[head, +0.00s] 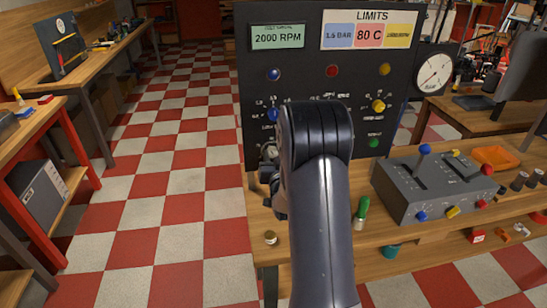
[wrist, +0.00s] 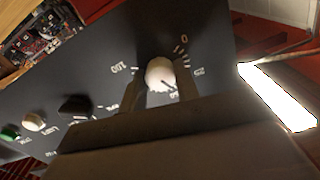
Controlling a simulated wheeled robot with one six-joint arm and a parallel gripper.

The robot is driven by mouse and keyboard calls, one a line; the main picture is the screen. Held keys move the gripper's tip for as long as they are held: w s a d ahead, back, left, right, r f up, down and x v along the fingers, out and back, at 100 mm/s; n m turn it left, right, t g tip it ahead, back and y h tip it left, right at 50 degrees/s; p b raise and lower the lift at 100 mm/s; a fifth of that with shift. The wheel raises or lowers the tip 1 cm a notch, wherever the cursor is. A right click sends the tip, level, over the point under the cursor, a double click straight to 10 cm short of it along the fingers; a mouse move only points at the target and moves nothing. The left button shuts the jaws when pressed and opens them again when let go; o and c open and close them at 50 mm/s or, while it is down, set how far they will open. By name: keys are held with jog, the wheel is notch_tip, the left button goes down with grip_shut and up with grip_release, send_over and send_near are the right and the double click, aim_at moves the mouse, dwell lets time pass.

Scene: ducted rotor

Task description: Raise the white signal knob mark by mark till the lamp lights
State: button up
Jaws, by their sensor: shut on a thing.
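The white signal knob (wrist: 161,73) sits on the dark panel in the wrist view, with dial marks 0, 25 and 100 around it. My gripper (wrist: 164,88) is shut on the knob, its fingers hiding the knob's lower sides. A small dark mark shows on the knob's lower right, but I cannot read its setting surely. In the head view my gripper (head: 269,160) is at the panel's lower left, and my arm hides most of the knob. Blue (head: 274,74), red (head: 332,71) and yellow (head: 385,69) domes sit on the panel (head: 300,104); none visibly glows.
A black knob (wrist: 75,106), a white button (wrist: 33,121) and a green button (wrist: 8,132) line the panel beside the white knob. A grey lever box (head: 410,195) and a green-capped item (head: 362,207) stand on the bench at right. The checkered floor at left is open.

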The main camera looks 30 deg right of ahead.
jog(key=shift+f+m+b, duration=0.25)
jog(key=shift+m+b, duration=0.15)
jog(key=shift+b, duration=0.85)
jog(key=m+b, duration=0.2)
jog(key=b, duration=0.2)
jog(key=shift+m+b, duration=0.7)
jog(key=shift+b, duration=0.4)
jog(key=shift+r+m+b, duration=0.25)
jog(key=shift+m+b, duration=0.05)
jog(key=shift+m, duration=0.1)
jog(key=o, duration=1)
jog(key=shift+c, duration=0.2)
jog(key=shift+s, duration=0.1)
jog(key=b+v, duration=0.1)
jog(key=v, duration=0.9)
jog(key=shift+s, duration=0.3)
jog(key=shift+a, duration=0.1)
